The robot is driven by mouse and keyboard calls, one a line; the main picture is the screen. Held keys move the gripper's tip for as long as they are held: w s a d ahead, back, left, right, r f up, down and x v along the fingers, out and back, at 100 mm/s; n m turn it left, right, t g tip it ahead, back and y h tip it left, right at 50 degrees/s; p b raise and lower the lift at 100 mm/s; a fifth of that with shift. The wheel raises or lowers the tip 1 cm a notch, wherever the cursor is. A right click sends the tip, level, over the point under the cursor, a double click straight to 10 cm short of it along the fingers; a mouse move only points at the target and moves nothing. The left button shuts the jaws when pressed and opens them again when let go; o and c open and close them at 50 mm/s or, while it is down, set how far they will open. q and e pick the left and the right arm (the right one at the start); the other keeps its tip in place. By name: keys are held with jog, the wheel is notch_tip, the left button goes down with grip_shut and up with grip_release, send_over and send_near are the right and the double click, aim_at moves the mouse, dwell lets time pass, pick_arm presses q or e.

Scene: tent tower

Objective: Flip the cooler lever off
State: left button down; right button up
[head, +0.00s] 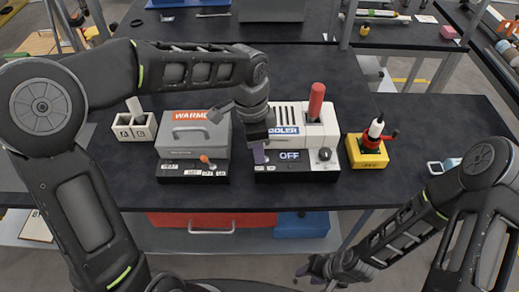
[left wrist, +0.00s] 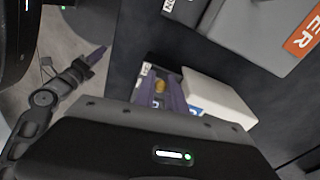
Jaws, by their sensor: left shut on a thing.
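The cooler (head: 329,133) is a white box on a black base with a display reading OFF (head: 290,155) and a dark round knob. My left gripper (head: 260,157) is at the left part of the cooler's front, pointing down, and covers part of its label. In the left wrist view, its purple fingers are shut on the cooler lever (left wrist: 159,86), whose yellow-orange tip shows between them. The rest of the lever is hidden. My right gripper (head: 312,270) is empty, low in front of the table; its opening is unclear.
The grey warmer (head: 185,130) with an orange lever stands close left of the cooler. A red cylinder (head: 316,102) stands at the cooler's top. A yellow box (head: 366,151) with a red and white fitting stands to the right.

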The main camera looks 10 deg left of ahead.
pick_arm(q)
jog(key=shift+h, duration=0.4)
jog(key=c, duration=1.7)
grip_release()
jog(key=shift+a, duration=0.1)
jog(key=r, duration=0.5)
jog(key=a+r, duration=0.1)
jog(key=r, duration=0.1)
jog(key=shift+s+r+b, duration=0.1)
jog(key=shift+r+b, duration=0.25)
jog(key=shift+b, duration=0.05)
